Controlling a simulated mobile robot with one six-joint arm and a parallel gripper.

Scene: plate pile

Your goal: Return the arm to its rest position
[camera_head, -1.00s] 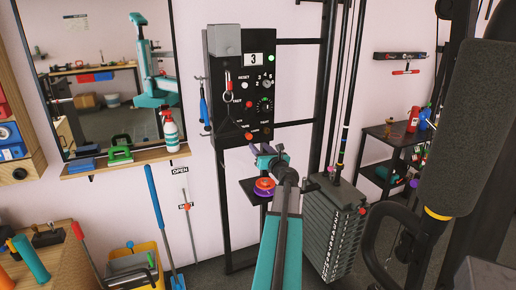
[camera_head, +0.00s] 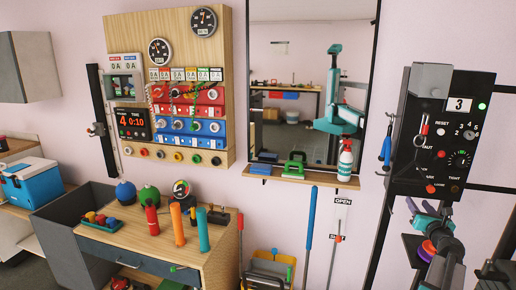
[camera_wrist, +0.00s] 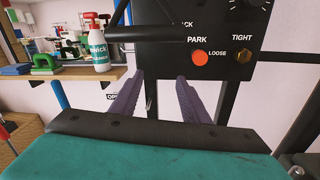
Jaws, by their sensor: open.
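My arm reaches up from the bottom right of the head view, with my gripper (camera_head: 428,206) in front of the lower part of a black control panel (camera_head: 443,170). In the wrist view my gripper's two purple fingers (camera_wrist: 160,82) stand apart with nothing between them. They point at the wall and post below the panel, which carries an orange PARK knob (camera_wrist: 199,57). A purple and orange disc (camera_head: 428,247) shows beside my arm in the head view, partly hidden by it.
A wall shelf (camera_head: 300,178) holds a spray bottle (camera_head: 345,158) and a green-handled block (camera_head: 294,165) under a mirror.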

